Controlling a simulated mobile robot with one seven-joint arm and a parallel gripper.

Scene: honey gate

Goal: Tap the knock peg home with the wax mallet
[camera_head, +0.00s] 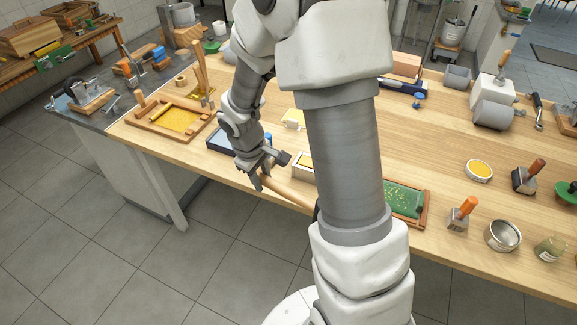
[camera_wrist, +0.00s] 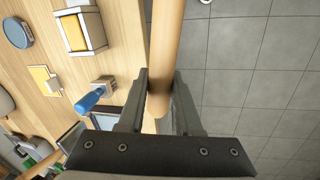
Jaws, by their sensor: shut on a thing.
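My gripper (camera_head: 263,178) is shut on a round pale wooden handle (camera_head: 288,191) at the table's front edge. In the wrist view the handle (camera_wrist: 165,45) passes between the fingers (camera_wrist: 160,98) and runs out of the top of the picture. I cannot see a mallet head: in the head view my arm hides the handle's far end.
A pale box with a yellow inset (camera_head: 304,165) sits on the table (camera_head: 450,160) near the handle. A framed tray with yellow inside (camera_head: 177,118) stands left; a green-filled tray (camera_head: 403,200), an orange-handled tool (camera_head: 463,212) and a metal tin (camera_head: 502,235) stand right. Floor lies beyond the front edge.

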